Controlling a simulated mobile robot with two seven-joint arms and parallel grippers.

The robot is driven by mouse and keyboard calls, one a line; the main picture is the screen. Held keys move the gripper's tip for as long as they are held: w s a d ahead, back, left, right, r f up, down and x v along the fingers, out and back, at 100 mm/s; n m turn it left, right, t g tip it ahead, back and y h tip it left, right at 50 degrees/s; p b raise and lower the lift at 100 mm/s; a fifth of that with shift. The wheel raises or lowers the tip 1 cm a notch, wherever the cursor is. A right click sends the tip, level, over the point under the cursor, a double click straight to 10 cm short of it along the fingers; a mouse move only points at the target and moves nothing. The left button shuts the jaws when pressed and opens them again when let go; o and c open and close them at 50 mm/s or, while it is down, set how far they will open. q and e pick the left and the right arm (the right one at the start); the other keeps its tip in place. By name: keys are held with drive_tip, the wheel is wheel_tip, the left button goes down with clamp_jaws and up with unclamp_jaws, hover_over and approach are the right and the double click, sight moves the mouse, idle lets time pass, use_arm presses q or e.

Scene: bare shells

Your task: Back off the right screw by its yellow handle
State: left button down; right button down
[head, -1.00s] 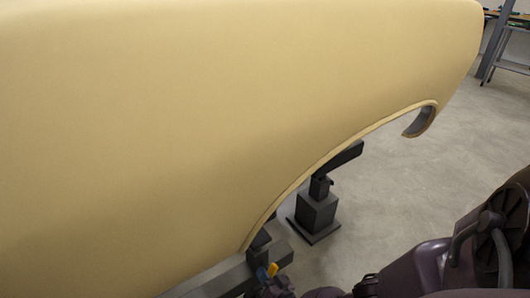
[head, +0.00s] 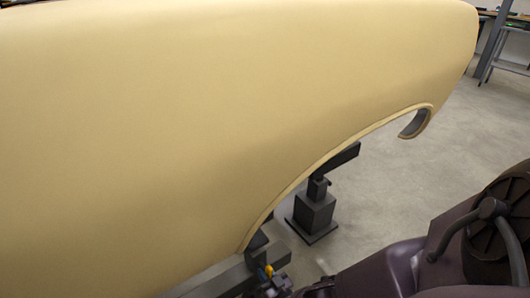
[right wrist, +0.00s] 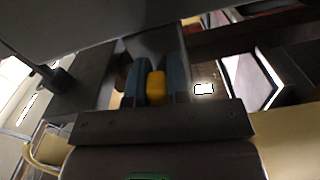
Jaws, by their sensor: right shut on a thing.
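The yellow handle (head: 268,270) of the screw shows as a small spot at the bottom of the head view, beside the dark stand beam below the shell's arch. My right gripper (head: 275,284) is at the handle, partly cut off by the lower edge. In the right wrist view the yellow handle (right wrist: 156,87) sits between the two blue-grey finger pads of my right gripper (right wrist: 157,80), which is shut on it. The screw's shaft is hidden. My left gripper is in neither current view.
A large cream-yellow shell (head: 220,110) fills most of the head view, its arched edge just above my right gripper. A dark stand foot (head: 315,212) rests on the concrete floor (head: 400,200). The floor right of the shell is mostly clear.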

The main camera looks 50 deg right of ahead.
drive_tip(key=shift+s+f, duration=0.1)
idle(0.5)
drive_tip(key=c, duration=1.1)
unclamp_jaws()
